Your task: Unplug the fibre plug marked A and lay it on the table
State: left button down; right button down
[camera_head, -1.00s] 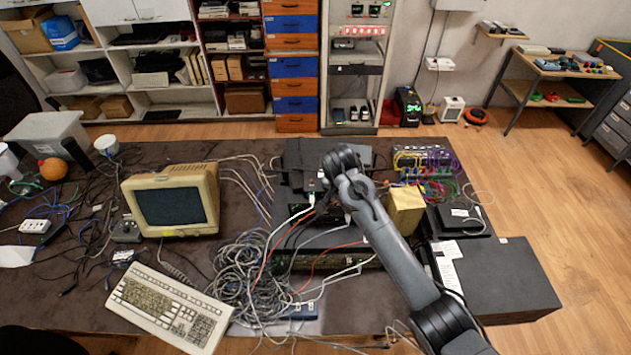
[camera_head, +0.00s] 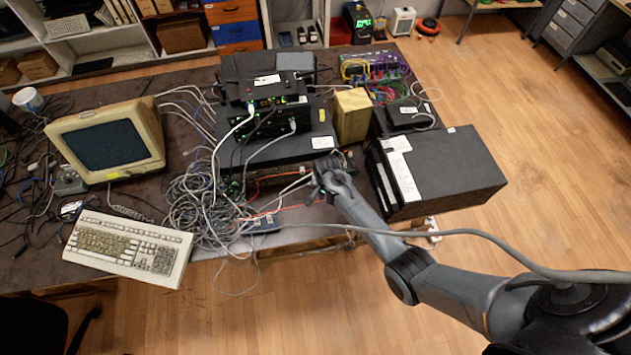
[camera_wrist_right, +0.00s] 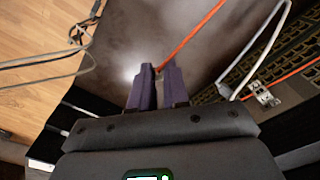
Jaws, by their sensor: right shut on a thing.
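My right gripper (camera_head: 322,192) is low over the front edge of the table, in front of the stacked network gear. In the right wrist view its two purple fingers (camera_wrist_right: 157,82) are closed together with an orange fibre cable (camera_wrist_right: 192,38) running up and right from between their tips. The plug end is hidden between the fingers, and no mark A can be read. The dark table top (camera_wrist_right: 180,20) lies beneath the fingertips. A second orange cable (camera_wrist_right: 290,76) runs near a metal port on the gear at right. My left gripper is in neither view.
A tangle of grey cables (camera_head: 205,190) lies left of my right gripper, with a keyboard (camera_head: 128,248) and monitor (camera_head: 108,142) beyond. A black box (camera_head: 445,170) stands close on the right. A yellow box (camera_head: 351,115) stands behind.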

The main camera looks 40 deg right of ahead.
jog(key=shift+s+a+f+y, duration=0.1)
jog(key=shift+s+f+y, duration=0.3)
jog(key=shift+f, duration=0.3)
notch_tip(320, 180, down, 4)
jog(key=b, duration=0.5)
jog(key=shift+f+b, duration=1.05)
jog(key=shift+b, duration=0.3)
jog(key=c, duration=1)
grip_release()
jog(key=shift+c, duration=0.2)
notch_tip(320, 180, up, 10)
jog(key=shift+w+f+p, duration=0.1)
jog(key=shift+f+p, duration=0.1)
jog(key=shift+p, duration=0.6)
jog(key=shift+r, duration=0.6)
